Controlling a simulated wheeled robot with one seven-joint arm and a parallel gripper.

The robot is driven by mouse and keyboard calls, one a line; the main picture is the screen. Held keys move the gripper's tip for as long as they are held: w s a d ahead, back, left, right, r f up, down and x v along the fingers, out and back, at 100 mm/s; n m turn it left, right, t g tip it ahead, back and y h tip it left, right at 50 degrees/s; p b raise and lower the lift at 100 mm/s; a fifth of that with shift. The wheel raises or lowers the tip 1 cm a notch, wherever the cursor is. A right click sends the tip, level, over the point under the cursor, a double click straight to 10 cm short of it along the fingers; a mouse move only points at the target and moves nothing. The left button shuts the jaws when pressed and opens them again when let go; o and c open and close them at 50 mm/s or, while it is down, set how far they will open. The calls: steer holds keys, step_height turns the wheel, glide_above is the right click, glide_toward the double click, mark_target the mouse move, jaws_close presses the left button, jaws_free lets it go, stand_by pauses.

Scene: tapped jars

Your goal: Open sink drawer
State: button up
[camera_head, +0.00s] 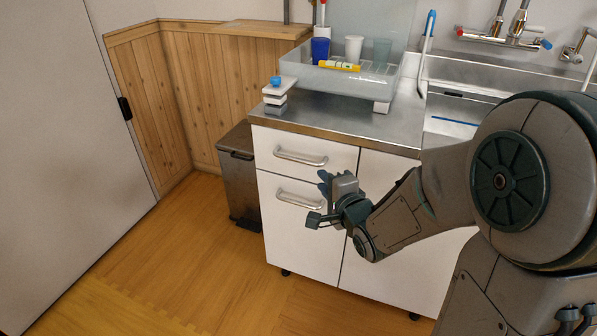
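The white sink cabinet has a top drawer (328,151) with a silver bar handle (301,157), and the drawer front sits flush, shut. Below it is a second white front (290,240) with its own bar handle (298,200). My gripper (318,198) is in front of the cabinet, to the right of the lower handle and below the top handle. Its fingers are spread apart, with nothing seen between them. It looks apart from the top handle; whether it touches the lower front cannot be told. My arm hides part of the right cabinet door.
A metal counter (335,122) carries a clear tray (300,75) with cups, and stacked blocks (275,97) near its left edge. A dark bin (239,175) stands left of the cabinet. The wooden floor (190,260) in front is clear. A sink and taps (505,38) are at right.

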mark_target(300, 161)
steer(key=shift+m+t+y, duration=0.3)
steer(key=shift+m+y, duration=0.1)
steer(key=x, duration=0.4)
steer(key=b+x, duration=0.1)
steer(key=x, duration=0.4)
steer(key=b+x, duration=0.1)
steer(key=x, duration=0.4)
steer(key=shift+a+f, duration=0.35)
steer(key=shift+s, duration=0.1)
jaws_close()
